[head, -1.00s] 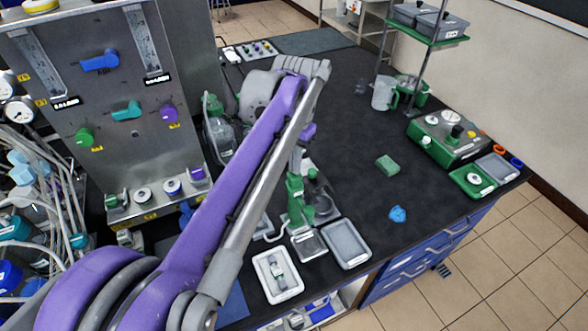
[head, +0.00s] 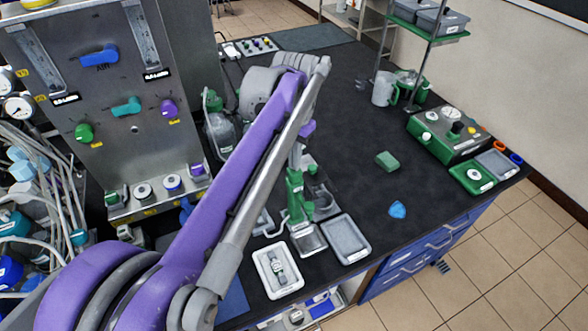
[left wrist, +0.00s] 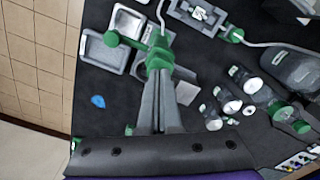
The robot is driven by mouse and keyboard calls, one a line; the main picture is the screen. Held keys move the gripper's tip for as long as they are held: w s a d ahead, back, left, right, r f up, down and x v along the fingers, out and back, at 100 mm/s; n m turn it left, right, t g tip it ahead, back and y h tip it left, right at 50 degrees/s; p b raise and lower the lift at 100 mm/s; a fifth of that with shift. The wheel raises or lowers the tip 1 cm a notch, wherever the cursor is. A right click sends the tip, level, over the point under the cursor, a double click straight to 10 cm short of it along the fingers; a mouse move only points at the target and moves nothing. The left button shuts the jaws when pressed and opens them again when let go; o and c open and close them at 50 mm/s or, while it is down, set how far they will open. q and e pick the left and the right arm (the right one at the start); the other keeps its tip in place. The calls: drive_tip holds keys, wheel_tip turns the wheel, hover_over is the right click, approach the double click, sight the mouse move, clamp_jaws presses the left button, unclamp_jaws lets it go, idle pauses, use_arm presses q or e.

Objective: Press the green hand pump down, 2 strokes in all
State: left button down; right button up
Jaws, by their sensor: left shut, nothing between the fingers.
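The green hand pump (head: 296,200) stands upright on the black bench, behind a small grey tray. In the left wrist view the pump (left wrist: 158,54) shows a green head with a side arm ending in a round green knob to the left. My left gripper (head: 296,160) is shut and empty, pointing down over the top of the pump, partly hidden by my own arm. In the left wrist view its grey fingers (left wrist: 160,82) end at the pump's green head; I cannot tell whether they touch it. My right gripper is in neither view.
A white tray (head: 259,262) and a grey tray (head: 366,246) flank the pump at the bench's front. A blue piece (head: 397,209) and a green block (head: 387,161) lie to the right. The steel valve panel (head: 140,85) stands left.

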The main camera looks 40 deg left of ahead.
use_arm(q)
drive_tip(key=shift+f+b, duration=0.6)
drive_tip(key=shift+f, duration=0.75)
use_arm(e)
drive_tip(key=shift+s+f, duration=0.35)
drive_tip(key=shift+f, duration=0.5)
use_arm(q)
drive_tip(key=shift+r, duration=0.2)
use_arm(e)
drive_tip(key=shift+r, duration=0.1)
use_arm(q)
drive_tip(key=shift+r+p, duration=1.1)
drive_tip(key=shift+r, duration=0.6)
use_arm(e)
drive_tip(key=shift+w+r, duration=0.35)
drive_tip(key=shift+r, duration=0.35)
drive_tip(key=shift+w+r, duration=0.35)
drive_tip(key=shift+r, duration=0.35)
